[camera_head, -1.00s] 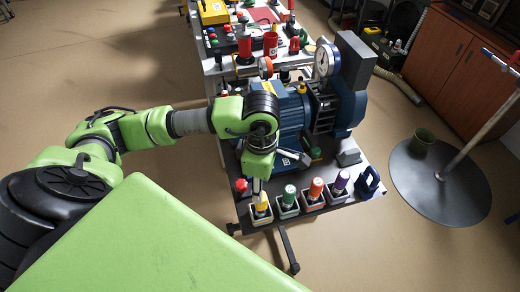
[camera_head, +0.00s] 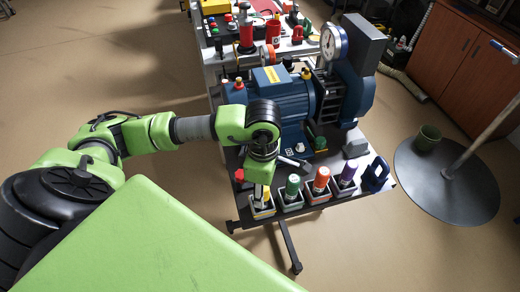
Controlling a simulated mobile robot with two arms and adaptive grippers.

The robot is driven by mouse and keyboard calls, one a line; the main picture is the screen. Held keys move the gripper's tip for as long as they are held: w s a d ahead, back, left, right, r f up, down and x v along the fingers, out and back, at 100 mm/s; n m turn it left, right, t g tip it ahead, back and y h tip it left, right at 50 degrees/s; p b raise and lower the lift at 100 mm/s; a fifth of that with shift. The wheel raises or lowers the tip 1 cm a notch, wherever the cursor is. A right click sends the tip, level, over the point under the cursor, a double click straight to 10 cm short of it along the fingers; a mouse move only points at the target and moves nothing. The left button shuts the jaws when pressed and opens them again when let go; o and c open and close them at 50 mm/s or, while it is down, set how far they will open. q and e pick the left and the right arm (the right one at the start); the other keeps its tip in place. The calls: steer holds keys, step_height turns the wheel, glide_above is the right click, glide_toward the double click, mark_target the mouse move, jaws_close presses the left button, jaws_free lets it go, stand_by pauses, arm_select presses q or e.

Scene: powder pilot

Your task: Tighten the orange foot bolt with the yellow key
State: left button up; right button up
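The yellow key (camera_head: 264,203) stands upright in the leftmost of a row of small holders on the dark base plate's front edge. My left gripper (camera_head: 260,192) points down at its top and partly covers it. I cannot tell whether the fingers are closed on it. A small orange-topped piece (camera_head: 226,84) shows at the far left of the blue motor (camera_head: 285,100); I cannot tell whether it is the orange foot bolt. My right gripper is not in view.
Green (camera_head: 293,185), orange (camera_head: 322,178) and purple (camera_head: 348,172) keys stand in holders to the right. A red knob (camera_head: 240,175) is left of my gripper. A gauge (camera_head: 333,42) rises behind. A round dark stand (camera_head: 445,185) is on the floor at right.

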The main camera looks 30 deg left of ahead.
arm_select(q)
jaws_close()
steer(key=shift+r+p, duration=1.35)
steer(key=shift+r, duration=1.15)
